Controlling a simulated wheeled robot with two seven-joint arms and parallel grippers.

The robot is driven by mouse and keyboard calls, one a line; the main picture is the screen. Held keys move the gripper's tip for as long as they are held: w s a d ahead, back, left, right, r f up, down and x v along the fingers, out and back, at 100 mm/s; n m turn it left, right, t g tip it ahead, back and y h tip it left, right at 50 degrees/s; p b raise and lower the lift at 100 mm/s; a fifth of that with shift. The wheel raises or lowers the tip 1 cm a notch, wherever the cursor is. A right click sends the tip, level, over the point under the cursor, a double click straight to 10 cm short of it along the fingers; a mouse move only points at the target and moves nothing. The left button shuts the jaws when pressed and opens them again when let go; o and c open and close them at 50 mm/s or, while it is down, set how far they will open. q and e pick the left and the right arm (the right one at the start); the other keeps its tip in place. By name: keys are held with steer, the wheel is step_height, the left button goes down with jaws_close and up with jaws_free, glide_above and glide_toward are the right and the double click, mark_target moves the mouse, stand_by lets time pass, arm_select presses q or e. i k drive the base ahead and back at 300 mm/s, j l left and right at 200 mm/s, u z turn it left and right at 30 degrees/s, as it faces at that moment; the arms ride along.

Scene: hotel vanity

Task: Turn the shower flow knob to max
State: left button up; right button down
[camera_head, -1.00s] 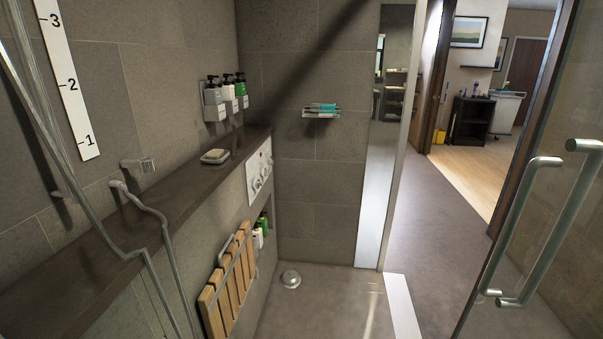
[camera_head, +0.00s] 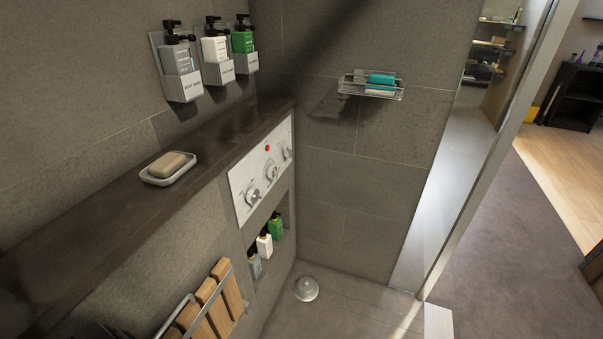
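A white control panel (camera_head: 262,170) is set in the wall below the dark ledge, near the middle of the head view. It bears several round metal knobs in a slanted row: a near knob (camera_head: 253,196), a middle knob (camera_head: 270,170) and a far knob (camera_head: 286,152). A small red spot sits near the panel's upper edge. The labels are too small to read, so I cannot tell which knob sets the flow or how far it is turned. Neither of my grippers shows in this view.
A dark ledge (camera_head: 95,230) runs along the left wall with a soap dish (camera_head: 158,177) on it. Pump bottles hang above. A niche below the panel holds small bottles (camera_head: 264,245). A folded wooden seat (camera_head: 209,309) is below left. The shower floor (camera_head: 345,290) is mostly clear.

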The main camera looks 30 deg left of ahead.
mark_target(253, 196)
steer(key=i+l+u, duration=0.2)
steer(key=i, duration=0.3)
steer(key=i+l+u, duration=0.25)
steer(key=i, duration=0.25)
